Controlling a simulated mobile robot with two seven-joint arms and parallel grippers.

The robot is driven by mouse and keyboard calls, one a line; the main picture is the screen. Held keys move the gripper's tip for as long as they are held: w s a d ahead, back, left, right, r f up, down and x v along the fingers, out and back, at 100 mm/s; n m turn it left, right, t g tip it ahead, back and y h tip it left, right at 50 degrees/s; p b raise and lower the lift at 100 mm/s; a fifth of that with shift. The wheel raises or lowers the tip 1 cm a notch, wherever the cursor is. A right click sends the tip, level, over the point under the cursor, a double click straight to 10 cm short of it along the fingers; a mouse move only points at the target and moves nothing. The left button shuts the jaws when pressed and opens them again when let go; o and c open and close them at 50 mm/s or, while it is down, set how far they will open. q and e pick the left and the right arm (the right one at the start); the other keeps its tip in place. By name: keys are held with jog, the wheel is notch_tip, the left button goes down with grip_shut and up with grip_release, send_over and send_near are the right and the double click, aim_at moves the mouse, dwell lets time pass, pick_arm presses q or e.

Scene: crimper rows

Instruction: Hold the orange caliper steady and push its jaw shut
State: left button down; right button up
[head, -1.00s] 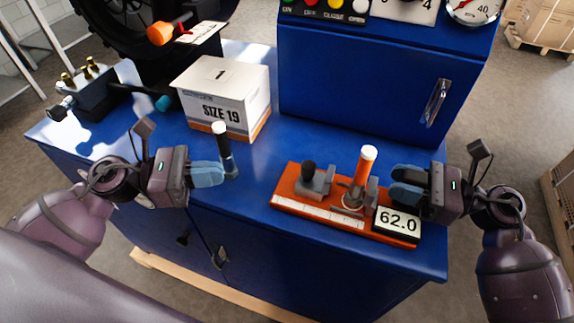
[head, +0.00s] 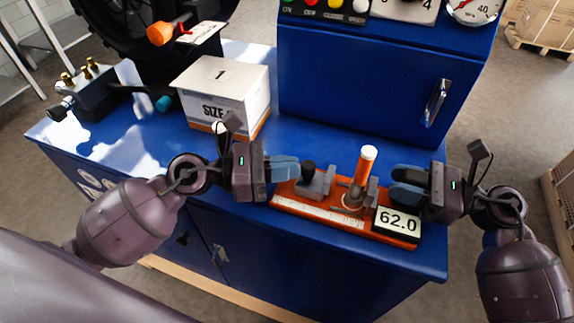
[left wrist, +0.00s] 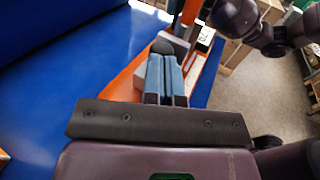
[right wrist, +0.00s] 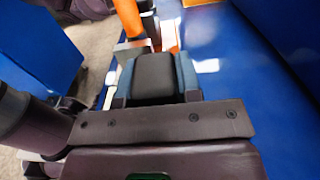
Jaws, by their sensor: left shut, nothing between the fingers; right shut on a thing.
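The orange caliper (head: 318,213) lies on the blue bench top, with a scale strip and a display reading 62.0 (head: 398,221). Its grey sliding jaw (head: 317,184) with a black knob (head: 308,167) is left of an upright orange, white-topped cylinder (head: 364,168). A gap shows between jaw and cylinder. My left gripper (head: 297,170) is shut and empty, its tips close beside the jaw's left side; I cannot tell whether they touch. My right gripper (head: 396,184) is shut on a dark block (right wrist: 154,76) at the caliper's right end.
A white box marked SIZE 19 (head: 228,92) stands behind my left arm. A blue cabinet (head: 370,85) rises behind the caliper. The bench's front edge runs close before the caliper.

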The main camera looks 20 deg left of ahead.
aim_at(306, 185)
pick_arm(q)
jog(key=shift+d, duration=0.1)
jog(key=shift+d, duration=1.85)
jog(key=shift+a, duration=0.1)
jog(key=v, duration=1.4)
dwell(1.4)
pick_arm(e)
jog(key=o, duration=1.1)
